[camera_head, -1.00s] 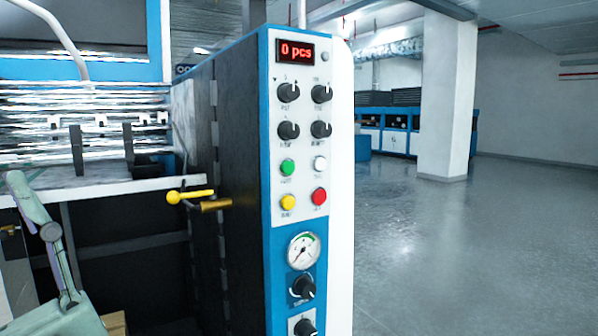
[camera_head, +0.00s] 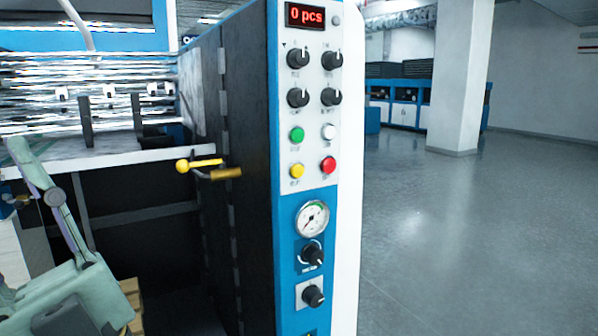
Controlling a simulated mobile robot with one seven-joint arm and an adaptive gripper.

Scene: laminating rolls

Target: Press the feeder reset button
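The control panel (camera_head: 312,112) stands upright on the narrow end of a blue and black machine. It carries a green button (camera_head: 297,134), a white button (camera_head: 328,132), a yellow button (camera_head: 297,171) and a red button (camera_head: 328,165) in two rows. Their labels are too small to read, so I cannot tell which is the feeder reset. A pale green part of my arm shows at the lower left, well apart from the panel. My gripper is not in view.
Above the buttons are several black knobs and a red display (camera_head: 305,16) reading "0 pcs". Below are a gauge (camera_head: 312,218) and more knobs. A yellow-tipped lever (camera_head: 200,164) sticks out left of the panel. Open floor (camera_head: 440,240) lies to the right, with a white pillar (camera_head: 459,80) behind.

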